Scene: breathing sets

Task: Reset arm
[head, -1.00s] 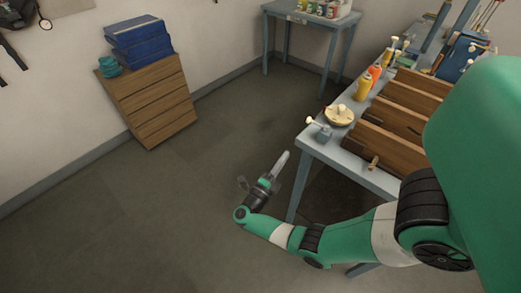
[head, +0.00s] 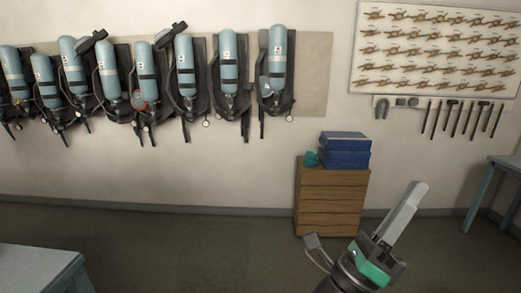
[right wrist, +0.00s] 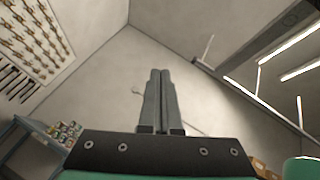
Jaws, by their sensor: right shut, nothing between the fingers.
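My right gripper (head: 407,212) is raised at the lower right of the head view, pointing up and to the right. Its grey fingers are together and hold nothing. In the right wrist view the two fingers (right wrist: 159,100) stand side by side, closed, against a bare wall. My left gripper is in neither view.
Breathing sets (head: 230,70) hang in a row on the wall. A wooden drawer cabinet (head: 330,200) carries blue cases (head: 344,158). A grey-blue table (head: 35,268) is at lower left, another (head: 500,175) at right. Tools (head: 465,118) hang below a board (head: 437,45). Open floor lies between.

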